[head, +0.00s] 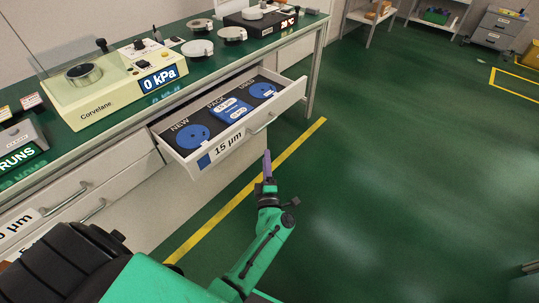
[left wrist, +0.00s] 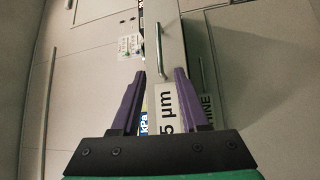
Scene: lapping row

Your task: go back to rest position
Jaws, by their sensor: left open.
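My left gripper (head: 267,165) is in front of the open drawer in the head view, with its purple fingers pointing up toward it. In the left wrist view, the gripper (left wrist: 160,90) shows its two purple fingers apart with nothing held between them. Beyond them are the drawer front (left wrist: 165,50) with its handle and the "5 µm" end of a label. The drawer (head: 172,150) labelled "15 µm" is pulled out below the bench. It holds blue round pads marked NEW and USED and a blue pack between them. My right gripper is not in view.
A Corvelane machine (head: 105,97) reading 0 kPa stands on the green bench. Several round metal pieces and a black hotplate (head: 262,22) are farther along it. A shelf and grey drawer unit (head: 497,28) stand at the back right. The green floor (head: 390,180) on the right is clear.

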